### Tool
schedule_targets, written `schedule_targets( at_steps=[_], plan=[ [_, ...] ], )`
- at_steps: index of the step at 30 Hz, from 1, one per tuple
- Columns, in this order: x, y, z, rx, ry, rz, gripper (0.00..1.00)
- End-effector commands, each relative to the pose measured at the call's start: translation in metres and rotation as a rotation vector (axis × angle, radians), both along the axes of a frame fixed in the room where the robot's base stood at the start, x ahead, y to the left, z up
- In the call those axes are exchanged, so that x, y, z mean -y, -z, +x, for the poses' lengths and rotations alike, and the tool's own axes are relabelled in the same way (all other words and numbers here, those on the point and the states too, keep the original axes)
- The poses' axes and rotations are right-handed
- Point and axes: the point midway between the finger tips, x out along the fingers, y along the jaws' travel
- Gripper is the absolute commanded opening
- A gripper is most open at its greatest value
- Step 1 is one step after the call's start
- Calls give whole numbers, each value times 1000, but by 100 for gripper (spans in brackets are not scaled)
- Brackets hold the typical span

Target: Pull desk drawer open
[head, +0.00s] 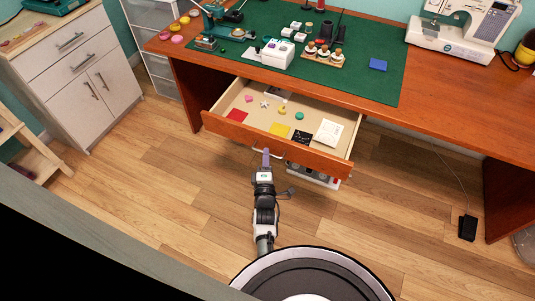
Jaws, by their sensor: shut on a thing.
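The desk drawer (222,126) is a wide wooden drawer under the desk (449,96), and it stands well out from the desk. Inside it lie a red square, a yellow square, a black patterned card, a white card and several small coloured pieces. My gripper (265,152) is at the lower middle of the drawer front, shut on the drawer handle (275,155). The handle is small in the picture and partly hidden by my gripper. My arm reaches up to it from the bottom of the view.
A green mat (330,71) on the desk bears small tools and bottles. A sewing machine (463,28) stands at the right. A white cabinet (75,68) and a wooden step stool (22,146) are at the left. A black box (467,227) with a cord lies on the floor at right.

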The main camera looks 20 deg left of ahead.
Motion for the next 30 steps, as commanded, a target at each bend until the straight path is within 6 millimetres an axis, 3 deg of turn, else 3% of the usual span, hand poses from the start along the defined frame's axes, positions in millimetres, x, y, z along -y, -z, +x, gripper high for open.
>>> schedule_targets(
  at_steps=[8,9,14,30],
  plan=[
    [0,-1,0,2,0,1,0],
    [0,-1,0,2,0,1,10],
    [0,-1,0,1,0,0,31],
    [2,3,3,0,1,-1,31]
  ],
)
